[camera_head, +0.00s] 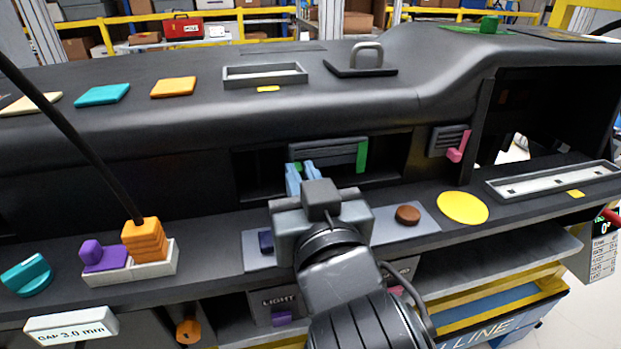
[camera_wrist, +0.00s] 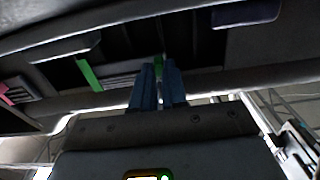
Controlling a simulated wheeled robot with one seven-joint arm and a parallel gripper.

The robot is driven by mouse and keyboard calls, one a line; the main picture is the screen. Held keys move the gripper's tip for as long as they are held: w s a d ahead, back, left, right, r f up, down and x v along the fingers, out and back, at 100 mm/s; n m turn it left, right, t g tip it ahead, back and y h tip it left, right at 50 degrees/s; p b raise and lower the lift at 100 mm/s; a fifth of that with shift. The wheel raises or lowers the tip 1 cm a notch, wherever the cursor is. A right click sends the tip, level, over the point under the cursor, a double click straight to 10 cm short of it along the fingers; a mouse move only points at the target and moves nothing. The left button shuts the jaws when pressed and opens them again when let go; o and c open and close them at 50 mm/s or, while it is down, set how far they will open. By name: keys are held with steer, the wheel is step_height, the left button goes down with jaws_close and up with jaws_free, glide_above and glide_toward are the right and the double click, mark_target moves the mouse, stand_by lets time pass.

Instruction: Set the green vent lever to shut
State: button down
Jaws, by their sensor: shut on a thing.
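The grey slatted vent (camera_head: 335,152) sits in a dark recess in the middle of the dashboard. A green upright strip (camera_head: 362,155) marks its right end; it also shows in the wrist view (camera_wrist: 88,75). My gripper (camera_head: 301,170) is at the vent's left part, its blue fingers pointing into the recess.
A second vent (camera_head: 448,140) with a pink lever (camera_head: 459,147) is to the right. Below the recess, the ledge carries a brown knob (camera_head: 407,214), a yellow disc (camera_head: 463,208) and, at left, an orange block (camera_head: 143,240). The recess's upper edge hangs close above my fingers.

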steer(key=c, duration=1.2)
jaws_free()
steer(key=shift+o, duration=0.2)
steer(key=b+v, duration=0.1)
steer(key=v, duration=0.6)
steer(key=shift+s, duration=0.4)
steer(key=shift+d, duration=0.2)
steer(key=s+d+f+g+h, duration=0.1)
steer(key=s+d+f+g, duration=0.1)
steer(key=s+d+f, duration=1.05)
steer(key=s+d+f+m+h, duration=0.1)
steer(key=s+d, duration=0.3)
steer(key=s, duration=0.4)
steer(key=s+d+f+m+h, duration=0.2)
steer(key=s+d, duration=0.3)
steer(key=s, duration=0.3)
steer(key=shift+s+f+g+h, duration=0.3)
steer(key=shift+s+f+h, duration=0.1)
steer(key=shift+f+h, duration=0.15)
